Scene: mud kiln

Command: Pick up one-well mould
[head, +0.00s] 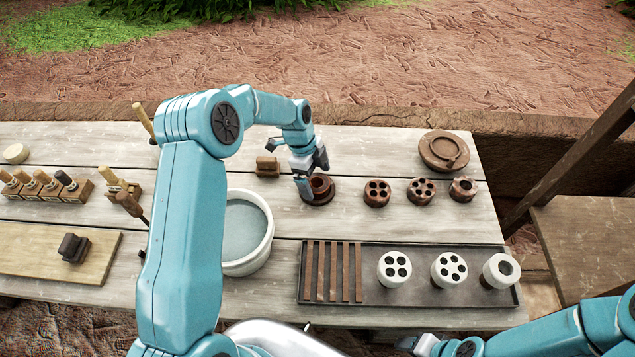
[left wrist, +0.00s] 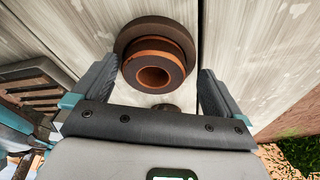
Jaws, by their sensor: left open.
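The one-well mould (head: 321,182) is a brown, round block with a single hole, sitting on a dark round disc on the table. It also shows in the left wrist view (left wrist: 154,59), upright, with the disc behind it. My left gripper (head: 314,178) is open, above and around the mould, and hides part of it in the head view. In the left wrist view its fingers (left wrist: 156,82) stand on either side with gaps, and it holds nothing. My right gripper (head: 440,346) is at the bottom edge of the head view, partly cut off; its jaws are unclear.
Several brown moulds (head: 377,193) stand right of the gripper. A dark tray (head: 420,300) holds slats and white moulds. A white basin (head: 266,250) is left of it. A small brown block (head: 268,166) is close behind-left. A round brown dish (head: 432,165) lies at far right.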

